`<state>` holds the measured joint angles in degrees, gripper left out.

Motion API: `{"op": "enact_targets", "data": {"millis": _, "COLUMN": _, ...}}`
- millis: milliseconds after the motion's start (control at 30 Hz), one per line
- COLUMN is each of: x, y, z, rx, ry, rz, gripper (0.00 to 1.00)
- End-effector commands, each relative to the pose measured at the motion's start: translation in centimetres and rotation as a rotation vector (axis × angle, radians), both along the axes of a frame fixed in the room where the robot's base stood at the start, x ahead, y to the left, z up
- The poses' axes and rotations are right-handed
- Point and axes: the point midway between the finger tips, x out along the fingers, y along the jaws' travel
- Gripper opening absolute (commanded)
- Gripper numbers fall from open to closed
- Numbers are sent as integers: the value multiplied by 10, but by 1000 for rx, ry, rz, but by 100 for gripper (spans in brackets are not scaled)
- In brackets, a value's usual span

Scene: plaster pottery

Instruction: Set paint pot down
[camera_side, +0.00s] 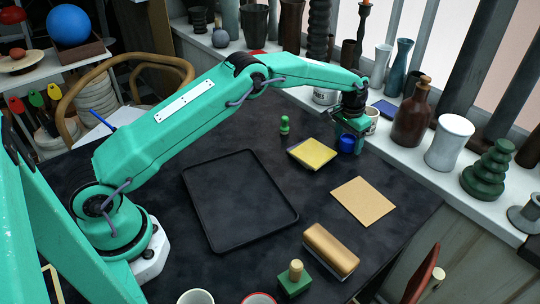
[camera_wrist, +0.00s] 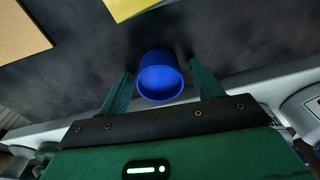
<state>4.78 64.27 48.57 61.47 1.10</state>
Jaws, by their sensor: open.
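The blue paint pot (camera_side: 346,144) stands on the dark tabletop near its back right edge, just right of the yellow pad. My gripper (camera_side: 349,137) is beside it, reaching down from above and behind. In the wrist view the pot (camera_wrist: 160,76) is upright between the tips of my two green fingers (camera_wrist: 160,80). The fingers are open, with a gap visible on each side of the pot.
A black tray (camera_side: 240,198) fills the middle. The windowsill (camera_side: 415,150) behind is crowded with a brown bottle (camera_side: 412,115) and vases.

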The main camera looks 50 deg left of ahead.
Motion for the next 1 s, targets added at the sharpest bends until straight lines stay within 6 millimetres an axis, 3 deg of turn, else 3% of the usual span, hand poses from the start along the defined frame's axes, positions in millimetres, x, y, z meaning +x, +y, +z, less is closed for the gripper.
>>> {"op": "enact_targets", "data": {"millis": 267, "x": -1, "y": 0, "z": 22, "rx": 0, "ry": -3, "rz": 0, "gripper": 65}}
{"op": "enact_targets", "data": {"millis": 700, "x": -8, "y": 1, "z": 90, "rx": 0, "ry": -3, "rz": 0, "gripper": 65}}
{"op": "enact_targets", "data": {"millis": 1000, "x": -11, "y": 1, "z": 118, "rx": 0, "ry": -1, "rz": 0, "gripper": 65}}
